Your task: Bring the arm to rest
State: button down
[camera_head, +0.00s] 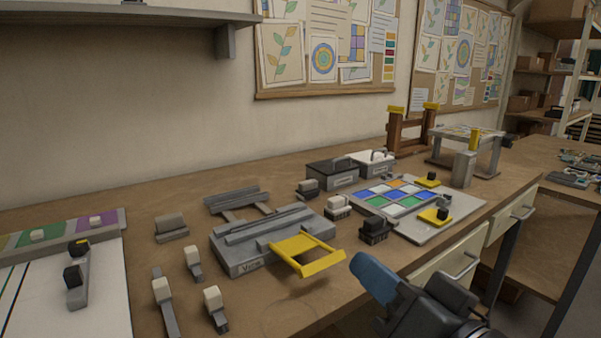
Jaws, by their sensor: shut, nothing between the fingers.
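Part of my arm (425,305) shows at the bottom right, with a blue section and dark grey sections. It is in front of the workbench (290,310), near the bench's front edge. I make out no gripper fingers in this view. The arm appears apart from the things on the bench, though it hides part of the drawer front behind it.
A grey fixture (235,262) with a yellow frame (305,255) stands nearest the arm. A panel of coloured glass squares (395,194) lies behind, near dark and white boxes (332,175). Small clamps (193,263) stand at left. A drawer handle (467,266) protrudes at the front.

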jog(key=s+d+f+m+h+p, duration=0.1)
jog(key=s+d+f+m+h, duration=0.15)
jog(key=s+f, duration=0.45)
jog(key=s+d+f+m+h+p, duration=0.1)
jog(key=s+d+f+h, duration=0.3)
jog(key=s+f, duration=0.3)
jog(key=s+d+n+h, duration=0.1)
jog(key=s+d+n, duration=0.1)
jog(key=s, duration=0.7)
jog(key=s+d+n+g+p, duration=0.1)
jog(key=s+d+n, duration=0.2)
jog(key=s, duration=0.7)
jog(key=shift+s+d+r+h, duration=0.25)
jog(key=shift+d+h, duration=0.1)
jog(key=shift+d, duration=0.55)
